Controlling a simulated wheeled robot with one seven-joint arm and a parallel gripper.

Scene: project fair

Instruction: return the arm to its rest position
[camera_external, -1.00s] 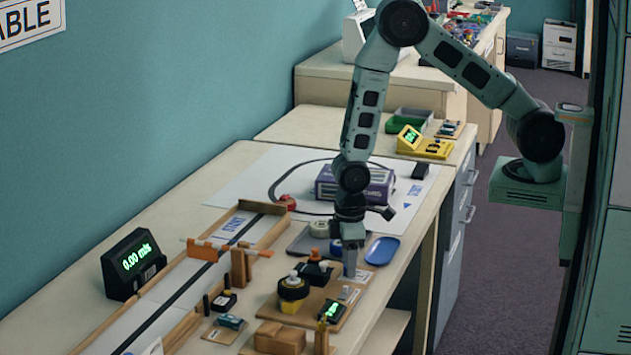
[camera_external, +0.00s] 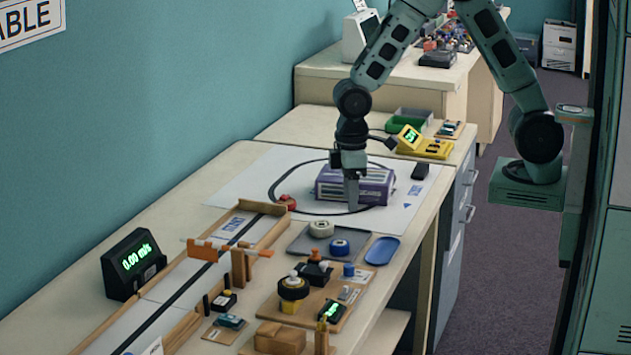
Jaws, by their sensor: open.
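My gripper (camera_external: 351,192) points straight down in front of the purple box (camera_external: 376,185), above the white sheet. Its fingers are open and I see nothing between them. My arm arches up from its mount on the right and bends down over the table. I cannot tell how far the fingertips are above the surface.
A grey tray (camera_external: 298,243) with tape rolls, a blue dish (camera_external: 383,251) and a wooden board (camera_external: 352,306) with small devices lie nearer. A wooden track (camera_external: 270,228) runs along the left. A yellow meter (camera_external: 436,149) and green bin (camera_external: 404,122) stand behind.

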